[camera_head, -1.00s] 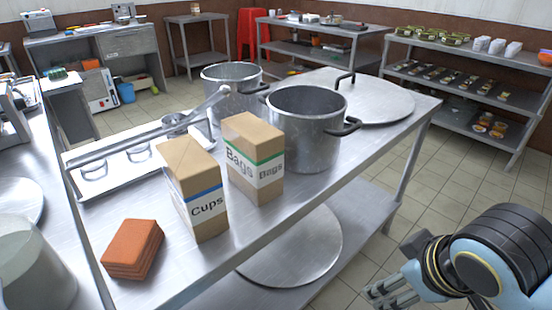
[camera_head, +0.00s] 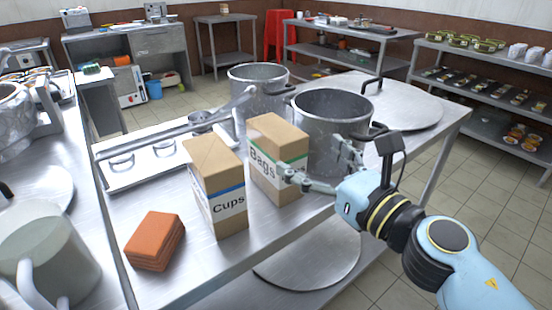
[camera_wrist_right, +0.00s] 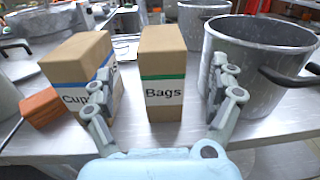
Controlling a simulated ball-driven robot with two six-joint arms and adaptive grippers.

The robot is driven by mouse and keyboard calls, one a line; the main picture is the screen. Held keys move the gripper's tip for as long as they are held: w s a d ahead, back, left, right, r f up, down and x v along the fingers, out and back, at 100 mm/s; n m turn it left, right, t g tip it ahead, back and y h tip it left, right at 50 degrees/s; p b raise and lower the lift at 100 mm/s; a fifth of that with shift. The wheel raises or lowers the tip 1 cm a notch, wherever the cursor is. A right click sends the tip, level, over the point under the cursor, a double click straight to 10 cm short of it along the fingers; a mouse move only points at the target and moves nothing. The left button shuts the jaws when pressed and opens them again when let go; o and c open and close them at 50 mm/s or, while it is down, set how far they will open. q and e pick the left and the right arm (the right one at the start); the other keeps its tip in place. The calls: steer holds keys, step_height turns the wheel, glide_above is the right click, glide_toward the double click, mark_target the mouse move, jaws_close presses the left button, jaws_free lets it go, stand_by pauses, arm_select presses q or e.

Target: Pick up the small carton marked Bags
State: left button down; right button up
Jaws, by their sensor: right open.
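The Bags carton (camera_head: 272,150), brown with a green stripe and a white label, stands upright on the steel table between the Cups carton and a pot. It also shows in the right wrist view (camera_wrist_right: 162,75), between my two fingers and beyond them. My right gripper (camera_head: 318,165) is open and empty in front of the carton. In the right wrist view the fingers of this gripper (camera_wrist_right: 164,98) are apart, the left one overlapping the Cups carton and the right one overlapping the pot. I cannot tell whether the fingers touch anything. My left gripper is not in view.
The Cups carton (camera_head: 216,185), with a blue stripe, stands left of the Bags carton. A metal pot (camera_head: 325,125) stands close on the right, and another pot (camera_head: 258,85) behind. Orange folded cloths (camera_head: 155,240) lie at front left. A large round lid (camera_head: 405,105) lies at the table's right.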

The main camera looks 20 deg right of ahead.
mark_target(279, 129)
steer(key=x, duration=0.4)
steer(key=shift+w+a, duration=0.2)
steer(key=x, duration=0.6)
steer(key=shift+d+f+p, duration=0.15)
steer(key=shift+d+p, duration=0.05)
steer(key=shift+p, duration=0.1)
steer(key=c, duration=1.5)
steer(key=shift+c, duration=1.1)
